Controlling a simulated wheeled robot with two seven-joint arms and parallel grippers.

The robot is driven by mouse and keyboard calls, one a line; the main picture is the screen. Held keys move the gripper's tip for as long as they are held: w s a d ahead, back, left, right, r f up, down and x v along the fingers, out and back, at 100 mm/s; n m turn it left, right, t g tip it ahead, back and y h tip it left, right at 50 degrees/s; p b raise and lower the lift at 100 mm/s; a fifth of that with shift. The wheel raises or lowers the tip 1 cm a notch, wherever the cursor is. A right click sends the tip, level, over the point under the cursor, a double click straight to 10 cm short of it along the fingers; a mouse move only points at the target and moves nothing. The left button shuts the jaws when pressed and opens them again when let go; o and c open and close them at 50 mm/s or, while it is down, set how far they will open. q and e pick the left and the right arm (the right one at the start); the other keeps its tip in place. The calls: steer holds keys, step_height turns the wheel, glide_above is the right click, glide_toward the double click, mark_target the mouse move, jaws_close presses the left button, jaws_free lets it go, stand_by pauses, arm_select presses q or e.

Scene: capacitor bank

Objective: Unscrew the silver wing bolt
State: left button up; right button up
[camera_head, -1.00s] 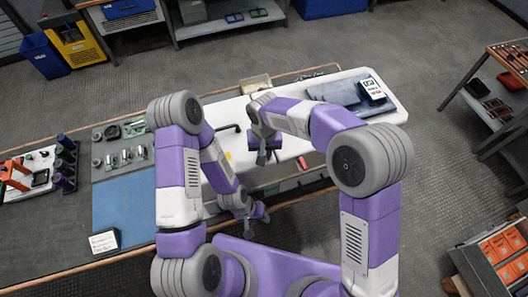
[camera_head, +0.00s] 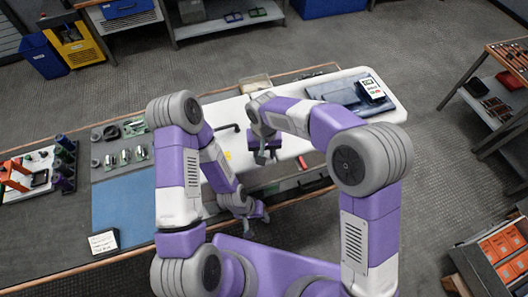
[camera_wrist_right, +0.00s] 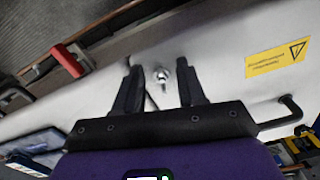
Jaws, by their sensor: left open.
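The silver wing bolt (camera_wrist_right: 162,75) shows small and bright on the pale panel (camera_wrist_right: 225,60) in the right wrist view. It lies between the fingertips of my right gripper (camera_wrist_right: 160,70), which is open with its fingers apart. I cannot tell whether either finger touches it. A second shiny spot shows beside the right-hand fingertip. In the head view my right gripper (camera_head: 266,157) is over the white panel, and the bolt cannot be made out there. My left gripper (camera_head: 257,213) is open and empty, low by the bench's near edge, away from the panel.
A yellow warning label (camera_wrist_right: 277,58) and a black handle (camera_wrist_right: 290,108) are on the panel near the right gripper. A red-handled part (camera_wrist_right: 68,60) is at the panel's edge. A blue mat (camera_head: 125,205) lies on the left bench. A blue-grey tray (camera_head: 345,95) lies on the panel's far right.

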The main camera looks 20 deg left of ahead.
step_height(320, 180, up, 7)
steer(key=shift+r, duration=0.2)
steer(key=shift+c, duration=0.3)
